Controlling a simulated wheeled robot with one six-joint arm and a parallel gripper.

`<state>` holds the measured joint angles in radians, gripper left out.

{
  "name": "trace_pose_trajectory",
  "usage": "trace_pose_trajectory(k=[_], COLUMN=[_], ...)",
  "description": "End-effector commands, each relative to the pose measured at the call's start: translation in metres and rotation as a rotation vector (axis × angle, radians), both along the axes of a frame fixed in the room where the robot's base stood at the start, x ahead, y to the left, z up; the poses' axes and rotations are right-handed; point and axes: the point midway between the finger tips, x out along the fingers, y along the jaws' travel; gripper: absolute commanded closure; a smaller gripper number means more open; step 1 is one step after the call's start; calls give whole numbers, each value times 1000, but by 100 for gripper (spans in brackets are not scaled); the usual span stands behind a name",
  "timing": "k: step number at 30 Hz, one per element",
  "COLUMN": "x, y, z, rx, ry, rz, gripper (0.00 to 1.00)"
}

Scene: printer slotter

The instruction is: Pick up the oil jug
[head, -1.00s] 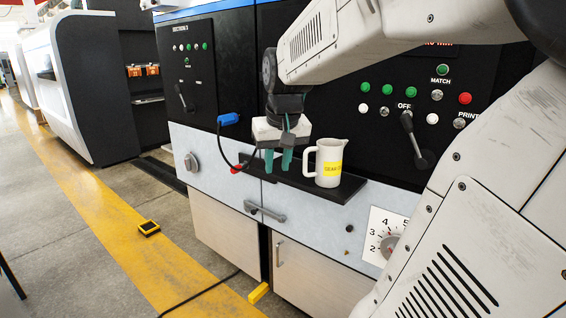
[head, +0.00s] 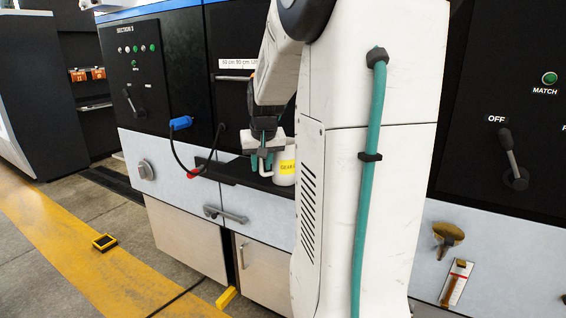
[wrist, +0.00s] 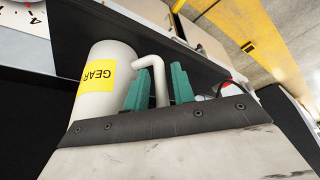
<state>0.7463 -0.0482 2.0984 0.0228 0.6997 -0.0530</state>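The oil jug (head: 286,172) is white with a yellow label and stands upright on a black shelf (head: 228,176) of the machine. My arm hides its right side in the head view. In the wrist view the jug (wrist: 100,100) is at left, its label reading "GEAR", its handle (wrist: 160,88) to the right. My gripper (head: 261,168) is beside the jug, on its left. In the wrist view the two teal fingers of my gripper (wrist: 167,66) stand apart, one on each side of the handle. They look open, with no firm grip visible.
The machine front has a blue plug (head: 181,123) with a black cable left of the shelf, and a bar handle (head: 226,215) below it. Levers and knobs sit on the panels. The floor at left is open, with a small yellow-black block (head: 104,242).

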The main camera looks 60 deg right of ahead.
Motion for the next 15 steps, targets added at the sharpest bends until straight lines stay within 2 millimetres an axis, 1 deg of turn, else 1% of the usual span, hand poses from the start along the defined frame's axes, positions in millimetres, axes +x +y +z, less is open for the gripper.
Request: trace_pose_trajectory(k=[6, 9, 15], x=[0, 0, 1], y=[0, 0, 0], z=[-1, -1, 0], rx=[-1, -1, -2], ry=[-1, -1, -2], rz=[0, 0, 1], gripper=[75, 100, 100])
